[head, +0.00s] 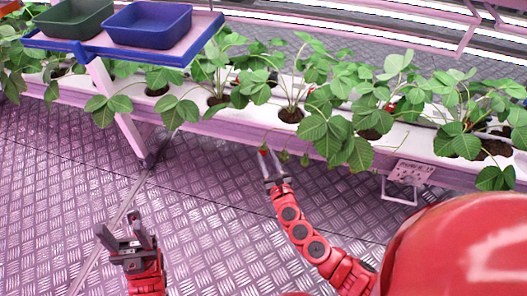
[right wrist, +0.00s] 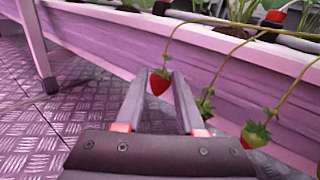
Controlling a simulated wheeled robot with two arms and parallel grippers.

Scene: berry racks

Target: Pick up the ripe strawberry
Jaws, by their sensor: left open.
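The ripe red strawberry (right wrist: 159,82) hangs on a thin curved stem in the right wrist view, with green sepals on top. It shows small in the head view (head: 264,151) below the front edge of the white planting gutter. My right gripper (head: 272,161) is open, with its fingers reaching up around the berry. In the right wrist view the berry appears between the fingertips (right wrist: 160,88); whether either finger touches it I cannot tell. My left gripper (head: 121,228) is open and empty, low over the floor at the left.
A partly red strawberry (right wrist: 255,134) hangs to the right, and a green berry (right wrist: 205,105) hangs just beyond the right finger. The gutter (head: 230,127) runs across with leafy plants. A blue tray (head: 148,24) and green tray (head: 72,17) stand on a rack. The floor is clear.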

